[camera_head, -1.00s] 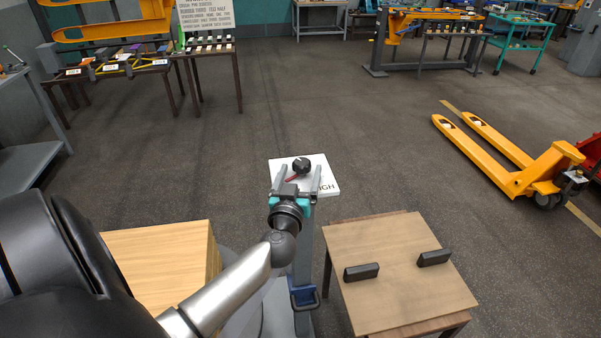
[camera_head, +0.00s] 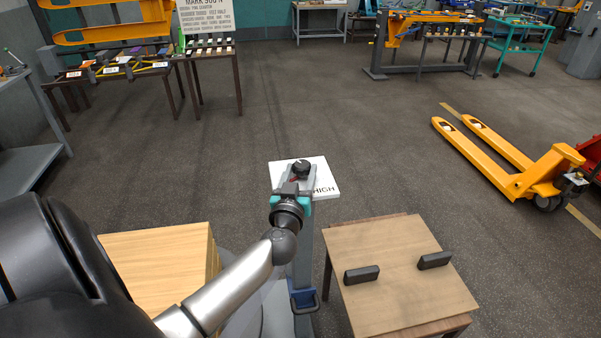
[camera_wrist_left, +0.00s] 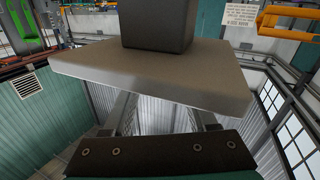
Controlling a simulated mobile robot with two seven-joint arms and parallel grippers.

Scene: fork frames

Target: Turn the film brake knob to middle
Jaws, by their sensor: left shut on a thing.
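The film brake knob (camera_head: 301,167) is a small dark round knob on top of a white plate (camera_head: 322,172), which stands on a grey post. The plate's lettering reads HIGH at its right front. A bit of red shows by the knob, mostly covered by my gripper. My left gripper (camera_head: 302,174) reaches over the plate from the front and is shut on the knob. My right gripper is out of view.
A small wooden table (camera_head: 390,285) with two dark blocks (camera_head: 361,274) stands right of the post. A wooden box (camera_head: 155,260) is at left. A yellow pallet jack (camera_head: 550,170) stands at far right. The floor behind the plate is clear.

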